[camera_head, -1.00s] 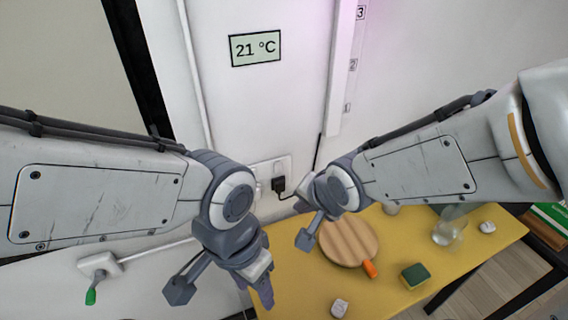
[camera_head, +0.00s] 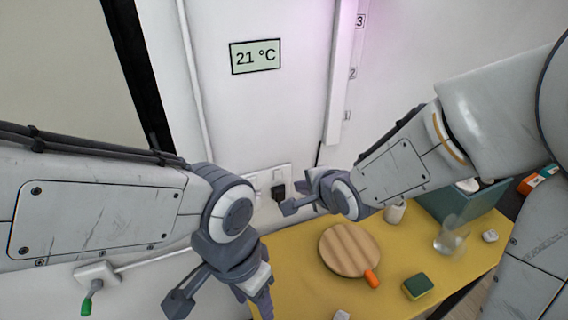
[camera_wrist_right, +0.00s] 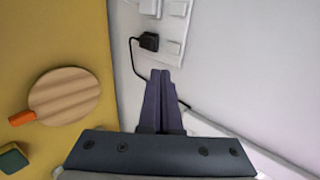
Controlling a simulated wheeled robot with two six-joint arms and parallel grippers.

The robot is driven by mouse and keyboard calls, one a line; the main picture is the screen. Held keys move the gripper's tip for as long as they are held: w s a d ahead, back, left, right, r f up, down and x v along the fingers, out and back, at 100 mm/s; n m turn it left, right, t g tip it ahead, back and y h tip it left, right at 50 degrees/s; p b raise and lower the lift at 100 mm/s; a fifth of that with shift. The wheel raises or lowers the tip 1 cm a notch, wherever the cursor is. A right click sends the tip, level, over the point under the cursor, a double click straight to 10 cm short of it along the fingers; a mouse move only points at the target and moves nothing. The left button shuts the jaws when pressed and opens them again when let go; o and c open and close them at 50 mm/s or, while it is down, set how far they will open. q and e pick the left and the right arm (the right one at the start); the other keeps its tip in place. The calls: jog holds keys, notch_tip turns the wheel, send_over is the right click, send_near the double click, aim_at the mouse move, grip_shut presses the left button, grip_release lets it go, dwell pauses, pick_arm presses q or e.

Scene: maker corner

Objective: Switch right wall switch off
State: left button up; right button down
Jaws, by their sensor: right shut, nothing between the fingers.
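A white wall plate (camera_head: 262,178) with square switch or socket parts is on the wall below the temperature sign, and a black plug sits in it. The plate (camera_wrist_right: 172,28) also shows at the top of the right wrist view. I cannot tell which part is the right switch or whether it is on. My right gripper (camera_wrist_right: 160,78) is shut and empty, its fingertips below the plate in that view and apart from it. In the head view my right gripper (camera_head: 306,186) is just right of the plug. My left gripper (camera_head: 264,300) hangs low at the yellow table's left end.
A black plug (camera_wrist_right: 149,41) and its cord are close to my right fingers. The yellow table (camera_head: 310,290) holds a round wooden board (camera_head: 349,248), a sponge (camera_head: 417,286), a clear glass vessel (camera_head: 448,240) and a teal box (camera_head: 455,206). A green-handled fixture (camera_head: 92,280) is at lower left.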

jog(key=shift+p+x, duration=1.5)
jog(key=shift+p, duration=2)
jog(key=p, duration=0.3)
send_near(279, 174)
jog(key=x, duration=0.5)
jog(key=shift+s+d+f, duration=0.1)
jog(key=shift+s+f, duration=0.05)
jog(key=shift+f, duration=0.05)
jog(key=shift+w+a+f, duration=0.1)
jog(key=shift+w+a, duration=0.1)
jog(key=shift+w, duration=0.3)
